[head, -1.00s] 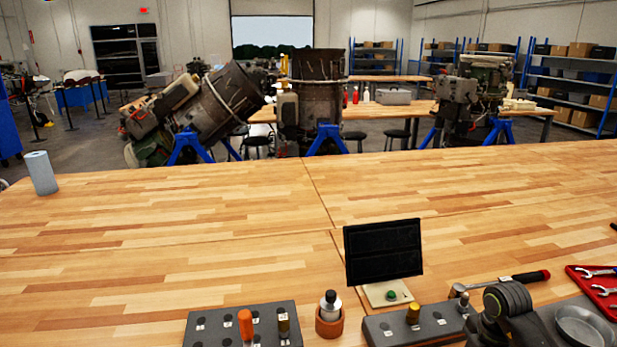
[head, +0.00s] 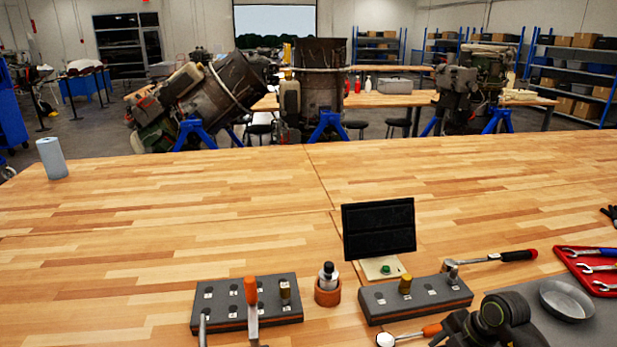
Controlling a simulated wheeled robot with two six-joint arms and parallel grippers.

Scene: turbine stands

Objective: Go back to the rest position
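No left arm or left gripper that I can make out shows in the head view. A dark, rounded link of my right arm comes in at the bottom right, over the edge of a grey mat (head: 603,318). I see no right gripper fingers.
On the near table (head: 160,215) are two tool blocks (head: 236,317) (head: 420,311), a bottle in an orange cup (head: 327,293), a black screen (head: 379,228), a ratchet (head: 495,257), a round dish (head: 566,299) and a red wrench tray (head: 572,262). Turbines (head: 318,85) stand behind. The table's middle is clear.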

